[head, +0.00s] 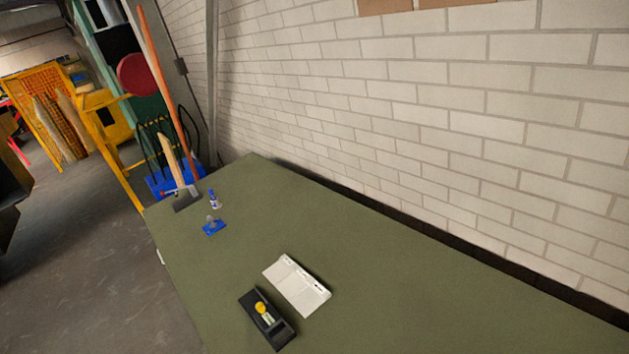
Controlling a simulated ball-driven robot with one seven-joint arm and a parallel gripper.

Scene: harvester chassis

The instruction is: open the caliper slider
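No caliper can be made out for sure. A green-topped workbench (400,290) runs along the wall with several small things on it. A black block-like thing (281,334) with a yellow knob lies near the front edge. A white flat case or sheet (297,286) lies beside it. A small blue thing with a grey top (213,227) stands farther back, with a small blue and white bottle (214,200) behind it. A grey-bladed tool with a wooden handle (186,199) is at the far left corner. My gripper is not in view.
A white brick wall (430,110) bounds the bench on the right, with a dark gap between. The grey floor (95,260) left of the bench is open. A yellow frame (118,140) and a blue bin (160,187) stand beyond the bench's far end. The bench's right part is bare.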

